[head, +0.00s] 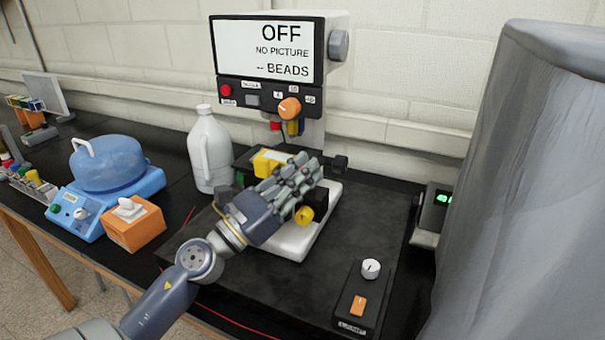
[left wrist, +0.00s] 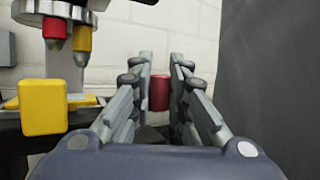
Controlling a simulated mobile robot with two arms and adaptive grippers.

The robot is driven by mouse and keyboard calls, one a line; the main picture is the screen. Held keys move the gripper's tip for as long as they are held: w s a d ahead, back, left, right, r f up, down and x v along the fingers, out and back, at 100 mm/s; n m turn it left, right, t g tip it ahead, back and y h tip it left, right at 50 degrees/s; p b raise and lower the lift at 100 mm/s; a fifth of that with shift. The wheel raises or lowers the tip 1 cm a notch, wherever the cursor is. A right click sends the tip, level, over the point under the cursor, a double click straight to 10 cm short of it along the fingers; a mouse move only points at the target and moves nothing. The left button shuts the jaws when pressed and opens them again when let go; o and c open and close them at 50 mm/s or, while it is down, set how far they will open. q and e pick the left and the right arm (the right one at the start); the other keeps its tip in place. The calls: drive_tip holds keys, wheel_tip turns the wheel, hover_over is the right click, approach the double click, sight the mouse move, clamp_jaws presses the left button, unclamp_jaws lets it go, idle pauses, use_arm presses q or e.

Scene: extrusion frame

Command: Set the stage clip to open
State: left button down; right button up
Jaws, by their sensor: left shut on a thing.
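My left gripper (head: 306,168) reaches over the stage of a white microscope (head: 292,243) in the head view. In the left wrist view its two fingers (left wrist: 161,75) are shut on a small upright red cylinder (left wrist: 159,92). I cannot tell for sure that this red piece is the stage clip's handle; the clip itself is hidden by the hand in the head view. A yellow block (left wrist: 41,107) stands left of the fingers, apart from them; it also shows in the head view (head: 268,162). My right gripper is not in view.
A screen (head: 268,50) above the microscope reads OFF, NO PICTURE, BEADS. Objectives (left wrist: 68,30) hang left of the fingers. A white jug (head: 208,155), blue device (head: 108,180) and orange box (head: 134,222) stand left. A control box (head: 357,300) lies front right; a grey drape (head: 520,190) bounds the right.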

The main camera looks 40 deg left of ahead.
use_arm(q)
drive_tip(key=c, duration=1.5)
unclamp_jaws()
drive_tip(key=shift+f, duration=0.15)
drive_tip(key=shift+c, duration=0.2)
drive_tip(key=shift+s, duration=0.1)
drive_tip(key=v, duration=1.1)
drive_tip(key=shift+s, duration=0.35)
drive_tip(key=shift+a+f, duration=0.1)
drive_tip(key=shift+f, duration=0.05)
